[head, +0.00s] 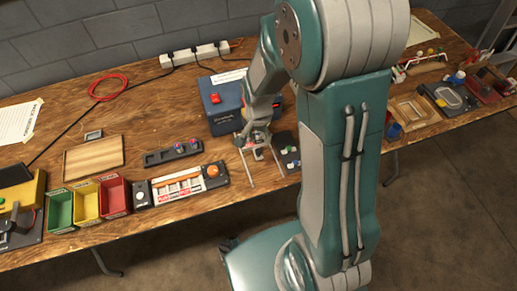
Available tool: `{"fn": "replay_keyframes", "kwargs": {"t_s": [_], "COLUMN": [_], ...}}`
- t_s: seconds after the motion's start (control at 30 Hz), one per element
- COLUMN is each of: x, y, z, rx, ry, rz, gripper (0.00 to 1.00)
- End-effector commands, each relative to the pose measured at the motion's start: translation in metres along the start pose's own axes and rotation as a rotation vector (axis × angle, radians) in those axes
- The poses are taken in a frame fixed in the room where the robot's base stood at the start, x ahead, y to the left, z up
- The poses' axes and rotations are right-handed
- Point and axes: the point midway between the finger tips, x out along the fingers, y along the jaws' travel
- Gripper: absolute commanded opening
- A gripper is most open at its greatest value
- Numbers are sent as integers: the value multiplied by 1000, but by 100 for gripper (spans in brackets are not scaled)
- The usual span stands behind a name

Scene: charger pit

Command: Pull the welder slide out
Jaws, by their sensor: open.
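The welder looks to be the dark blue box (220,105) with a red button on top and a white label at its back, near the middle of the table in the head view. My gripper (266,181) hangs in front of the box's front right corner, its two thin silver fingers spread apart and with nothing seen between the tips. A slide on the welder cannot be made out, as my gripper and forearm cover part of its front and right side. A dark plate with small green parts (290,150) lies just right of my gripper, partly behind my arm.
Left of my gripper are a button panel (180,187), a dark strip with knobs (173,153), green, yellow and red bins (87,203) and a wooden board (93,158). A power strip (195,54) and red cable (108,87) lie behind. Other stations stand at right.

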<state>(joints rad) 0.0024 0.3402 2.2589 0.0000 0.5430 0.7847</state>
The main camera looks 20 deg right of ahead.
Motion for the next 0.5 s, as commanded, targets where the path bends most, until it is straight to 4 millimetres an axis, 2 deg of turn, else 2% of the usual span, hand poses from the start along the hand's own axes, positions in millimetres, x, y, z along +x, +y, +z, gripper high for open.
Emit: {"fn": "replay_keyframes", "kwargs": {"t_s": [0.1,0.3,0.5], "x": [23,56,74], "y": [1,1,0], "z": [1,1,0], "rx": [-1,-1,-2], "ry": [-4,-3,-1], "rz": [4,3,1], "gripper": [68,68,68]}}
